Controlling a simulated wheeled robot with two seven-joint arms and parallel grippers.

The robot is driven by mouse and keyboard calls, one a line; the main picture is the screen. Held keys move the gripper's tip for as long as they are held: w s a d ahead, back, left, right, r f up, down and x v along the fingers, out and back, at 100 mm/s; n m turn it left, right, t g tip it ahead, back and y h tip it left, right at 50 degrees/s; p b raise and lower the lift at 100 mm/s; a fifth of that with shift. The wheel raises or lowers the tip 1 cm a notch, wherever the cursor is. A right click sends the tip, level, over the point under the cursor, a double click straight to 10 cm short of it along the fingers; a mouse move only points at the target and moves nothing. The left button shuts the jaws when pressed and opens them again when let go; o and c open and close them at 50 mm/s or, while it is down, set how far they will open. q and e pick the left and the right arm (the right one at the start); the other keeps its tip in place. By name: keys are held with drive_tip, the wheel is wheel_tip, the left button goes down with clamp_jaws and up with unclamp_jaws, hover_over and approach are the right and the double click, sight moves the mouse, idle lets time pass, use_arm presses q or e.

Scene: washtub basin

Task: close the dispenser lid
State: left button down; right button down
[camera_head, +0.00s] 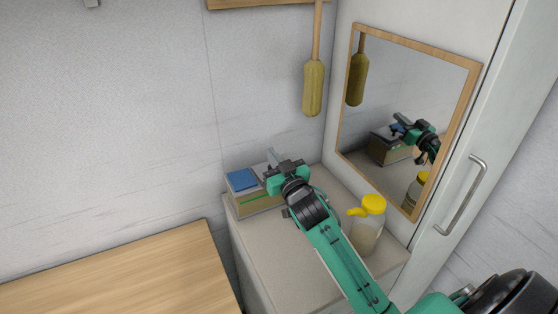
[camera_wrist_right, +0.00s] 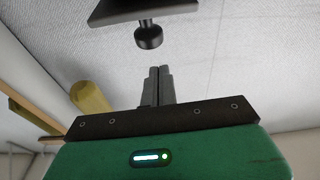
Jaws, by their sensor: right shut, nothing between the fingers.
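The dispenser (camera_head: 255,204) is a low tan box with a green stripe, at the back left of the pale counter. A blue block or pad (camera_head: 242,180) shows at its left top. My right gripper (camera_head: 272,157) is over the box's right part and hides some of it. In the right wrist view the fingers (camera_wrist_right: 157,74) are shut together with nothing between them. A dark plate with a round knob (camera_wrist_right: 149,36), seemingly the lid, shows just beyond the fingertips. The knob looks apart from them. The lid's angle is hard to tell. My left gripper is out of view.
A bottle with a yellow pump top (camera_head: 368,222) stands on the counter (camera_head: 290,262), right of my right arm. A framed mirror (camera_head: 400,120) is on the cabinet side. A yellow brush (camera_head: 313,88) hangs above. A wooden top (camera_head: 120,272) lies at left.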

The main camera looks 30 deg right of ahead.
drive_tip(key=shift+s+f, duration=0.2)
drive_tip(key=shift+f, duration=0.55)
drive_tip(key=shift+s+f, duration=0.2)
drive_tip(key=shift+f, duration=0.55)
